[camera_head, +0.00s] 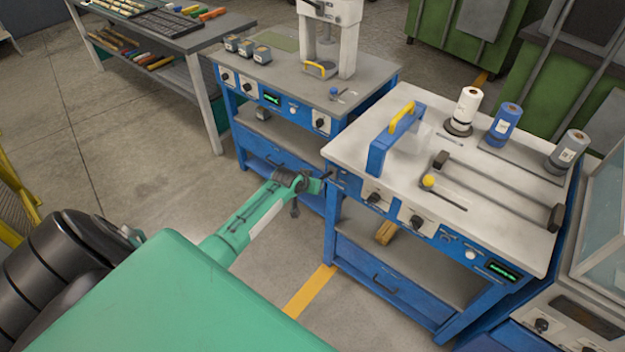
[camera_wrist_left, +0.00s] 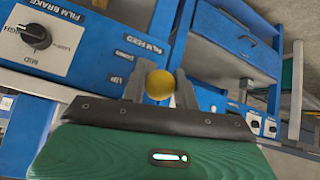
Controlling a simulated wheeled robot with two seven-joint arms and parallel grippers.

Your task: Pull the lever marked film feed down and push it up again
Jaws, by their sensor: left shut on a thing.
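The film feed lever shows in the left wrist view as a round yellow knob (camera_wrist_left: 160,84), beside a blue panel marked FILM FEED (camera_wrist_left: 142,38). A small UP marking is readable to the left of the knob. My left gripper (camera_wrist_left: 159,91) is shut on this knob, with one grey finger on each side. The lever's stem is hidden. In the head view my left gripper (camera_head: 324,180) is at the front left corner of the wrapping bench (camera_head: 352,150); the knob cannot be made out there. My right gripper is out of view.
A film brake dial (camera_wrist_left: 35,36) is on the panel next to the lever. A press bench (camera_head: 300,85) stands behind left. Open floor lies between.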

